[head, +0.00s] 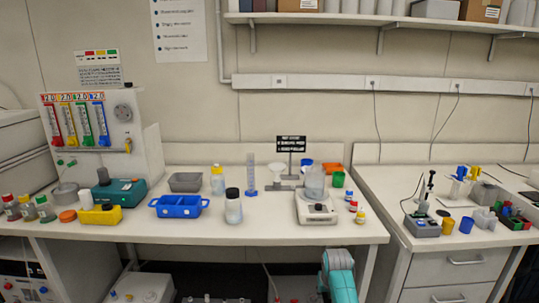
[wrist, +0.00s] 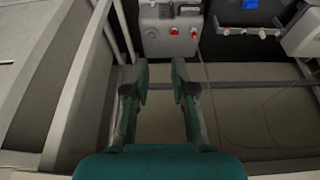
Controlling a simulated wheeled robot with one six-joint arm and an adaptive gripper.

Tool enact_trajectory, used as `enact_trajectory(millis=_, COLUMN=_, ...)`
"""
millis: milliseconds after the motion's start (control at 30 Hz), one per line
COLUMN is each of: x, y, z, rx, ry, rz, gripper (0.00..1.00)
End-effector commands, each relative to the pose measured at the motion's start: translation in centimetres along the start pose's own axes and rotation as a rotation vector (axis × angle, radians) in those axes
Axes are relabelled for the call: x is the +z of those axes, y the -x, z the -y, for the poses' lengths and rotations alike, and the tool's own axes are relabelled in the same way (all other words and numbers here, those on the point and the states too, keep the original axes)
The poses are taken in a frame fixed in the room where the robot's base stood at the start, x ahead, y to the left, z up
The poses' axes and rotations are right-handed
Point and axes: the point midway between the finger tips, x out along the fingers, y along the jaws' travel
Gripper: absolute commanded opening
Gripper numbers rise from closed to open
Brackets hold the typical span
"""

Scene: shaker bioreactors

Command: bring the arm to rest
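My gripper (wrist: 160,88) shows in the wrist view with its two dark green fingers spread apart. It is open, and nothing is between the fingers. It hangs in front of the dark space under the bench, apart from anything. In the head view only a teal part of my arm shows at the bottom edge, right of centre, and the gripper cannot be made out there.
The white bench (head: 275,230) carries bottles, a blue tray (head: 179,207), a balance (head: 316,211) and a teal device (head: 118,191). A second bench with drawers (head: 462,261) stands at right. A grey box with red knobs (wrist: 170,32) is under the bench.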

Motion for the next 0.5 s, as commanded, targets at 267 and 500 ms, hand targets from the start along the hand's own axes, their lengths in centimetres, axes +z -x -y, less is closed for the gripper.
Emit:
enact_trajectory(millis=267, x=9.3, y=-6.2, z=0.2, rx=-0.001, ry=0.000, rz=-0.109, gripper=0.25)
enact_trajectory(millis=500, x=17.5, y=-8.9, z=0.3, rx=-0.001, ry=0.000, rz=-0.206, gripper=0.25)
